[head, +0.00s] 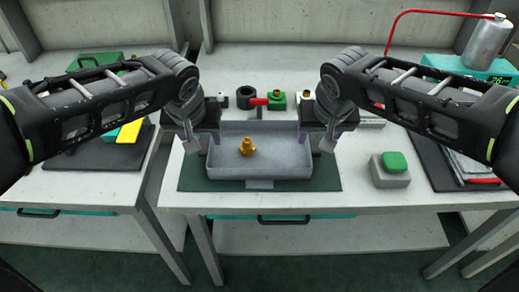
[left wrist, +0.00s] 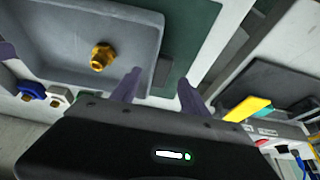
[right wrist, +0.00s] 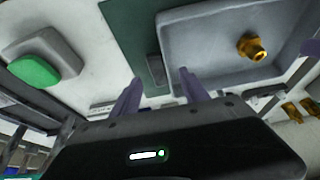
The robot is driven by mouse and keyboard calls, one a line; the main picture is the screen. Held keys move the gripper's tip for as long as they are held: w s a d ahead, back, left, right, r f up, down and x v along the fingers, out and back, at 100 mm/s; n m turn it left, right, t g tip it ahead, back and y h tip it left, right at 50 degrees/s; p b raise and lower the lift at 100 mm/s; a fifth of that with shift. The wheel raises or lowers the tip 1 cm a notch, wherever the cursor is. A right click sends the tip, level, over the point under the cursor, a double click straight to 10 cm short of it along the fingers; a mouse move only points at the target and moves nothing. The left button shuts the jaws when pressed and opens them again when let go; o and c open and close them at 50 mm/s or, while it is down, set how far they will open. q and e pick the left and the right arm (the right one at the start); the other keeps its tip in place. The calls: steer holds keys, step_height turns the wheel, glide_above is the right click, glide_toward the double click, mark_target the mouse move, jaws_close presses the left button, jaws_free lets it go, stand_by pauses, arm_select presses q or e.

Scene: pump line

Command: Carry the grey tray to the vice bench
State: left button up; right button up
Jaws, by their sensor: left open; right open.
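The grey tray (head: 280,150) rests on a dark green mat (head: 325,180) on the middle bench. A brass fitting (head: 247,147) stands inside it. My left gripper (head: 193,143) is open at the tray's left end, and my right gripper (head: 322,143) is open at its right end. In the left wrist view, a small grey end tab (left wrist: 163,66) shows between the spread fingers. The right wrist view shows a similar tab (right wrist: 154,70) between the fingers there. Whether the fingers reach down around the tabs I cannot tell. I cannot identify the vice bench for certain.
Behind the tray are a black ring (head: 246,97), a red-handled part (head: 259,102) and a green block with brass (head: 277,99). A green button box (head: 391,169) stands right of the mat. A gap separates the left bench (head: 85,185) from the middle one.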

mark_target(205, 143)
arm_select(q)
steer(key=shift+x, duration=2.35)
arm_select(e)
steer(key=shift+x, duration=2.35)
arm_select(q)
jaws_close()
arm_select(e)
steer(key=shift+r, duration=0.1)
jaws_close()
arm_select(q)
steer(key=shift+r, duration=0.1)
